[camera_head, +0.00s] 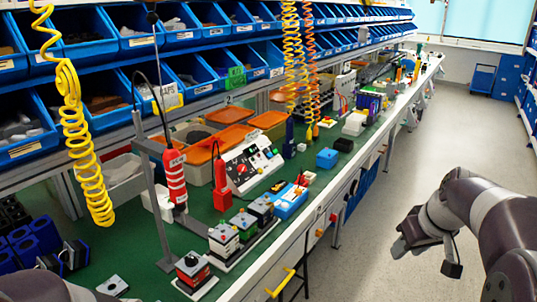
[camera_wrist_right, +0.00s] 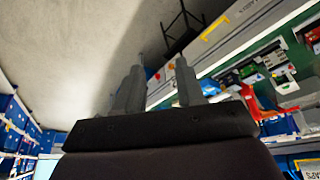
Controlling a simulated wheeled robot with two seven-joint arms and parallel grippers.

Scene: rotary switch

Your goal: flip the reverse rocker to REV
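I cannot make out which part is the reverse rocker or read a REV mark. A row of small switch boxes stands along the front of the green bench, among them a red-based one (camera_head: 194,270), a grey-topped one (camera_head: 223,238) and another (camera_head: 245,223). A sloped white and black control panel (camera_head: 250,163) with several knobs and buttons stands behind them. My right gripper (camera_head: 427,259) is over the floor, right of the bench and apart from it. Its two fingers (camera_wrist_right: 158,88) are spread with nothing between them. My left gripper does not show.
A red hand tool (camera_head: 175,178) hangs on a cable above the bench, beside a grey post (camera_head: 150,195). A blue box (camera_head: 289,202) sits right of the switch row. Yellow coiled hoses (camera_head: 80,140) hang at the left. The aisle floor (camera_head: 400,190) is clear.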

